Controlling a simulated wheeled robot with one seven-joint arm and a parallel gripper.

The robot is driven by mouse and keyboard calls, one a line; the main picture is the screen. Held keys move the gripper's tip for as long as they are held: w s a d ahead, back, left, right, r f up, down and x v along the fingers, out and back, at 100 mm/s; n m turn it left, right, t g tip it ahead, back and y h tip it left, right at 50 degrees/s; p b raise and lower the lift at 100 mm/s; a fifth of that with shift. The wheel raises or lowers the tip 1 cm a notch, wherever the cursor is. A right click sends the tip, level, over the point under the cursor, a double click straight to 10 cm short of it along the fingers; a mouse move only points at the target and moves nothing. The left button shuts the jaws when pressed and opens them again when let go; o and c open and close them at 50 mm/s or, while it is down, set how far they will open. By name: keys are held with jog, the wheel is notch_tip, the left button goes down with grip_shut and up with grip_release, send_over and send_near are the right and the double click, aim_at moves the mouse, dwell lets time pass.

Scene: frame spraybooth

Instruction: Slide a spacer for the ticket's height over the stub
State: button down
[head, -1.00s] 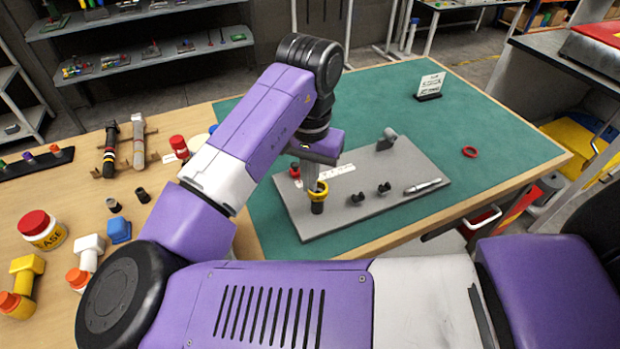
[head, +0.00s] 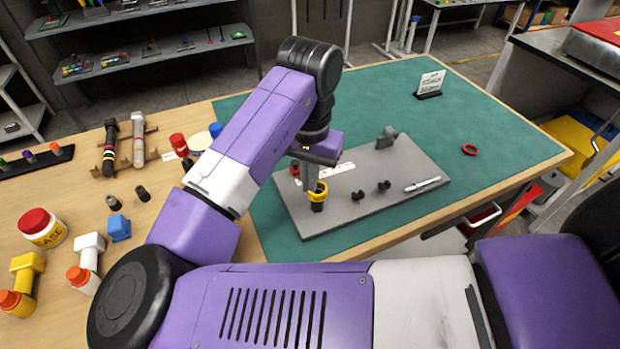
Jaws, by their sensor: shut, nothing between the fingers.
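A yellow ring-shaped spacer (head: 317,190) is at the top of a short black stub (head: 317,207) near the left front of the grey plate (head: 350,212). It seems to be around the stub, but the gripper partly hides it and I cannot tell how far down it sits. My gripper (head: 313,182) points down just at the yellow spacer, shut with nothing held. A red ring (head: 469,150) lies flat on the green mat at right. A small red piece (head: 295,169) is at the plate's left edge. The white ticket card (head: 430,83) stands at the back; its text is too small to read.
On the plate are a white ruler-like strip (head: 338,169), a grey upright block (head: 387,137), two small black parts (head: 358,196) and a silver pen-like tool (head: 423,184). Jars and fittings crowd the wooden table at left. The green mat (head: 480,110) is mostly clear.

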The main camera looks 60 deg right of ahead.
jog(key=shift+f, duration=0.15)
jog(key=c, duration=1.6)
grip_release()
jog(key=shift+c, duration=0.2)
notch_tip(320, 180, up, 8)
jog(key=shift+f, duration=0.1)
